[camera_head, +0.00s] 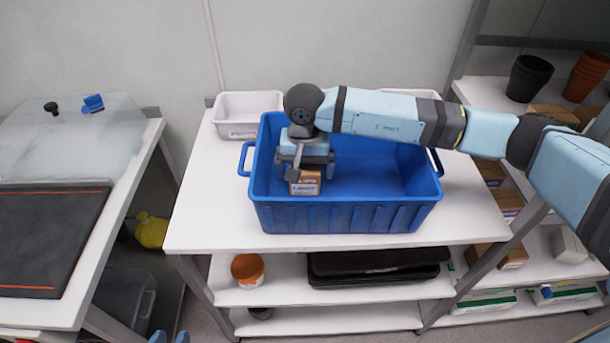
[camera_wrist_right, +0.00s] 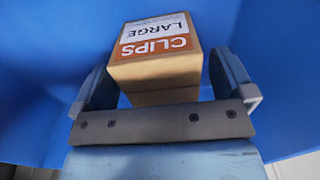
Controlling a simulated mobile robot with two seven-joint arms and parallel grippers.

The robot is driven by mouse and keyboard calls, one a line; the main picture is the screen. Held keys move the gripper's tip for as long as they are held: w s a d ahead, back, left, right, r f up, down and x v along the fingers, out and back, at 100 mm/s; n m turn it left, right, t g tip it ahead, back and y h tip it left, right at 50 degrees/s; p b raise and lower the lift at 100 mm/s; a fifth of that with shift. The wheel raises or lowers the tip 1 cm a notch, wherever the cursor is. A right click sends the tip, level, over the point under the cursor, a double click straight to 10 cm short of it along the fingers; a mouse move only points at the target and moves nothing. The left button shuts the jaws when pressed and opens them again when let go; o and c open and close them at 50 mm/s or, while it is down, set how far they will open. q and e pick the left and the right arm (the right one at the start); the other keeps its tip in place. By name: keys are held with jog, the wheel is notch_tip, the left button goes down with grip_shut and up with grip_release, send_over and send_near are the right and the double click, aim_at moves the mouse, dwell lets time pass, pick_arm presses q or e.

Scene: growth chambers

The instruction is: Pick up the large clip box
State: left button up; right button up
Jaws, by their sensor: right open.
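The large clip box (camera_head: 305,182) is a small brown carton inside the blue crate (camera_head: 345,218), near its left end. In the right wrist view the box (camera_wrist_right: 157,70) shows an orange and white label reading "CLIPS LARGE". My right gripper (camera_head: 304,172) reaches down into the crate over the box. In the wrist view its fingers (camera_wrist_right: 165,80) stand open on either side of the box, with a gap at the left finger; contact at the right one is unclear. The box's underside is hidden. Two blue tips of my left gripper (camera_head: 170,338) show apart at the bottom edge, with nothing between them.
The crate stands on a white table (camera_head: 210,225); its walls surround my right gripper closely. A white bin (camera_head: 240,130) stands behind it at the left. A lower shelf holds an orange tub (camera_head: 247,270) and black trays (camera_head: 375,265). The table is clear left of the crate.

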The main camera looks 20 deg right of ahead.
jog(key=c, duration=1)
jog(key=shift+r, duration=0.1)
